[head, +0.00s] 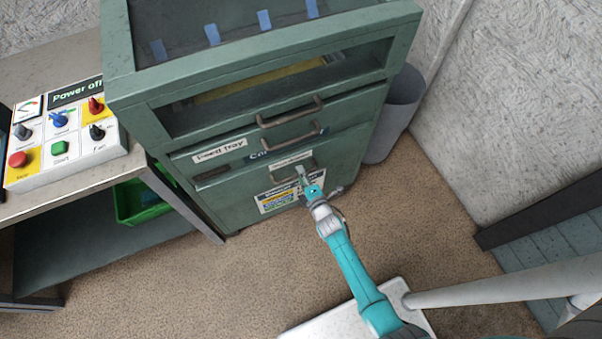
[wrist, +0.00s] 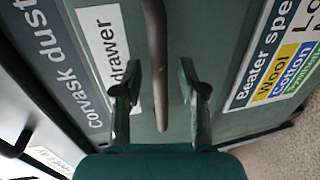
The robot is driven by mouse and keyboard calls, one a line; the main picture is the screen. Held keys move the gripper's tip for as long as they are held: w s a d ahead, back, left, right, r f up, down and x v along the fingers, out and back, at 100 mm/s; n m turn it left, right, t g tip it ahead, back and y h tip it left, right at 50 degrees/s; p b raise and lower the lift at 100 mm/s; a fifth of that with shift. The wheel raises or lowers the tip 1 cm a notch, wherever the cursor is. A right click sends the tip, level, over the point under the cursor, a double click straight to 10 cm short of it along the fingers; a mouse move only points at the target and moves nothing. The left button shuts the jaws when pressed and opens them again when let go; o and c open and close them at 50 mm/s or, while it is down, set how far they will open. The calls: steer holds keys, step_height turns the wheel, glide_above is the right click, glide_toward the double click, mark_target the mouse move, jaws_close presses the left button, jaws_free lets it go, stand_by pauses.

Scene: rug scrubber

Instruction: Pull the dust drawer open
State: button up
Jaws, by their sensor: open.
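The dust drawer (wrist: 230,22) is a green front low on the green cabinet (head: 215,205). Its white label (wrist: 110,40) ends in "drawer" in the wrist view. Its bar handle (wrist: 157,50) runs between the two fingers of my gripper (wrist: 160,85). My gripper is open, with one finger on each side of the handle and a gap on both sides. In the head view my gripper (head: 302,172) is at the lowest handle and hides part of it. The drawer front looks flush with the cabinet.
Two more handles (head: 290,112) sit above on the cabinet. A control panel (head: 60,140) stands on a bench at left, with a green bin (head: 140,203) under it. A grey bin (head: 400,105) stands behind right. Carpet (head: 270,270) in front is clear.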

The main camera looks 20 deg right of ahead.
steer(key=shift+w+f, duration=0.1)
steer(key=shift+w, duration=0.4)
jaws_close()
